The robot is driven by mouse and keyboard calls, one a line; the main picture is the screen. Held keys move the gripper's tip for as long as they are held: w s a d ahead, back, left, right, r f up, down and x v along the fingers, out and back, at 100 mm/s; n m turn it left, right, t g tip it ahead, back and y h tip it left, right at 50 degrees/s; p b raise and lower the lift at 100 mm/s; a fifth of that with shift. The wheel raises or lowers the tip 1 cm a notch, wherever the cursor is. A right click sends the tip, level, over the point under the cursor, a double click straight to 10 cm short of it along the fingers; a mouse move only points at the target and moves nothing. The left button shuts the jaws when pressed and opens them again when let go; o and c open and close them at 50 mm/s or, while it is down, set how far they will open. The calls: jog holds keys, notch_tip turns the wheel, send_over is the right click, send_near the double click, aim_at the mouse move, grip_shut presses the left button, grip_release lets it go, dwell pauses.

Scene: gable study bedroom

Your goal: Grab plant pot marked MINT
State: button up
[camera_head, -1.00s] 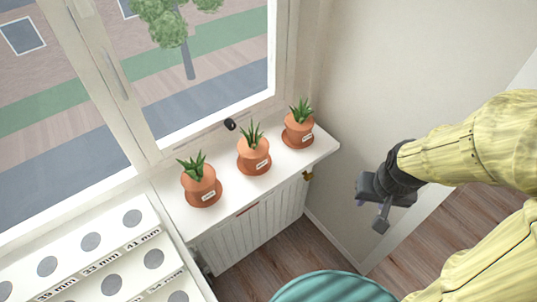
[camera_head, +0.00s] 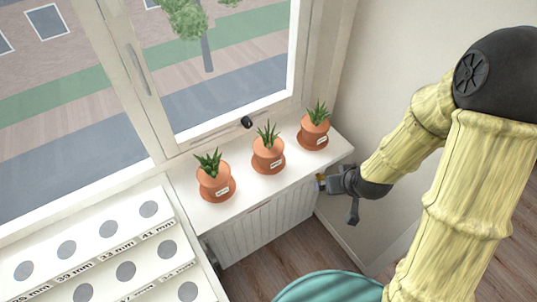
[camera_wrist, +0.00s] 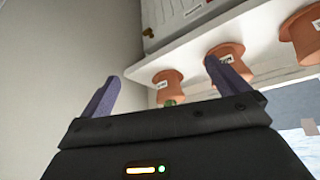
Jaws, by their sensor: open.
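Three terracotta pots with green spiky plants stand in a row on the white windowsill: a left pot (camera_head: 215,181), a middle pot (camera_head: 268,155) and a right pot (camera_head: 314,132). Each has a small white label on its front, but the lettering is too small to read, so I cannot tell which says MINT. My gripper (camera_head: 322,183) is below and in front of the sill's right end, apart from the pots. In the wrist view my gripper (camera_wrist: 165,90) has its two fingers spread, with nothing held. The nearest pot (camera_wrist: 168,84) there appears beyond and between the fingertips.
A white radiator (camera_head: 265,225) is under the sill (camera_head: 238,201). A white board with grey discs and millimetre labels (camera_head: 100,255) is at lower left. A teal round seat (camera_head: 330,287) is at the bottom. A window handle (camera_head: 246,122) is behind the pots.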

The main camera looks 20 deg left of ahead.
jog(key=a+f+n+t+y+p, duration=0.2)
jog(key=a+f+y, duration=0.15)
jog(key=a, duration=0.65)
jog(key=m+t+p, duration=0.2)
jog(key=t, duration=0.3)
send_near(271, 157)
jog(key=s+d, duration=0.1)
jog(key=s, duration=0.1)
jog(key=shift+d+r+y, duration=0.15)
jog(key=shift+d+y, duration=0.15)
jog(key=shift+y, duration=0.05)
jog(key=p+x, duration=0.4)
jog(key=x, duration=0.8)
jog(key=shift+w, duration=0.1)
jog(key=shift+a, duration=0.1)
